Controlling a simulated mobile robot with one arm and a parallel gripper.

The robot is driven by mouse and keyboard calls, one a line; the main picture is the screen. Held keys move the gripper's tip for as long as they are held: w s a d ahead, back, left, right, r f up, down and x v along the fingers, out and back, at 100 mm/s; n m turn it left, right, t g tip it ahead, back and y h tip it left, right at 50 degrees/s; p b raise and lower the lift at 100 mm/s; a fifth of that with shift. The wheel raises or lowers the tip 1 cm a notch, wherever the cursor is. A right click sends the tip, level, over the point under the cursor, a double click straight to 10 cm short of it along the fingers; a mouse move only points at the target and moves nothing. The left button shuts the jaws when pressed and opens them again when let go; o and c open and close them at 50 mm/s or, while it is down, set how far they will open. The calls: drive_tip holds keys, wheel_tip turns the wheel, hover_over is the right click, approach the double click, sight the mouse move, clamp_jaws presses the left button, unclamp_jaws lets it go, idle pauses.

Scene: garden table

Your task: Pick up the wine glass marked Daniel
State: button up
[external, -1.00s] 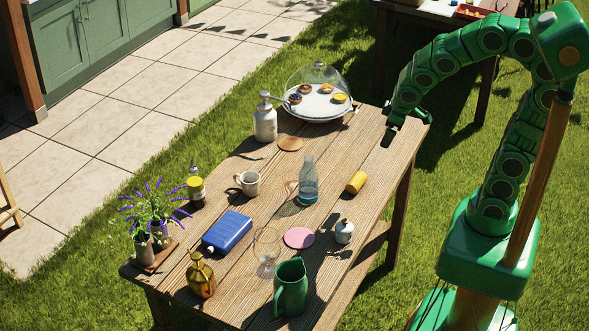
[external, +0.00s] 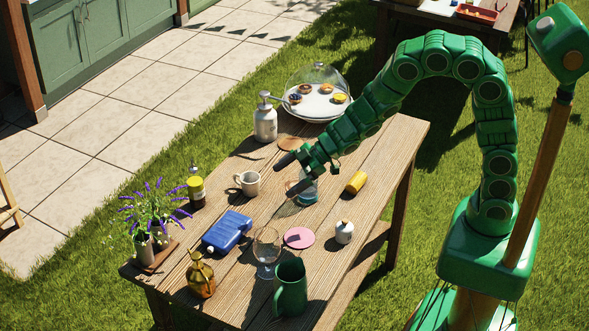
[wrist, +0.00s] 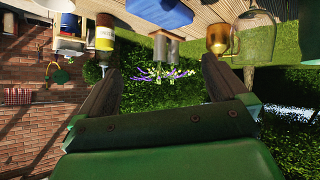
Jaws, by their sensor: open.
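One clear stemmed wine glass (external: 267,243) stands upright on the wooden table (external: 378,155), near its front end. No name can be read on it. A clear glass (wrist: 256,38), apparently the same one, shows at the upper right of the wrist view. My gripper (external: 291,174) is open and empty above the middle of the table, beyond the wine glass and apart from it. In the wrist view its two jaws (wrist: 157,80) are spread with nothing between them up close.
A green pitcher (external: 290,290), pink disc (external: 299,238), blue flask (external: 227,231) and amber bottle (external: 201,276) surround the glass closely. A small white jar (external: 344,232), yellow cylinder (external: 356,182) and mug (external: 248,183) stand farther off. The table's right far corner is clear.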

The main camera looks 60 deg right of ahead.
sight(276, 234)
drive_tip(key=s+a+f+n+g+y, duration=0.1)
drive_tip(key=a+y, duration=0.1)
drive_tip(key=a, duration=0.2)
drive_tip(key=s+a+f+n+g+y, duration=0.1)
drive_tip(key=s+a+y, duration=0.1)
drive_tip(key=a, duration=0.2)
drive_tip(key=s+a+f+n+g+y, duration=0.1)
drive_tip(key=s+a, duration=0.1)
drive_tip(key=a, duration=0.2)
drive_tip(key=shift+s+a+f+g+y, duration=0.1)
drive_tip(key=shift+s+a+g+y, duration=0.2)
drive_tip(key=shift+a+y, duration=0.1)
drive_tip(key=x, duration=0.4)
drive_tip(key=shift+s+a+r, duration=0.1)
drive_tip(key=shift+s+r, duration=0.05)
drive_tip(key=shift+r, duration=0.1)
drive_tip(key=shift+x, duration=1.85)
drive_tip(key=shift+r, duration=0.1)
drive_tip(key=c, duration=1.4)
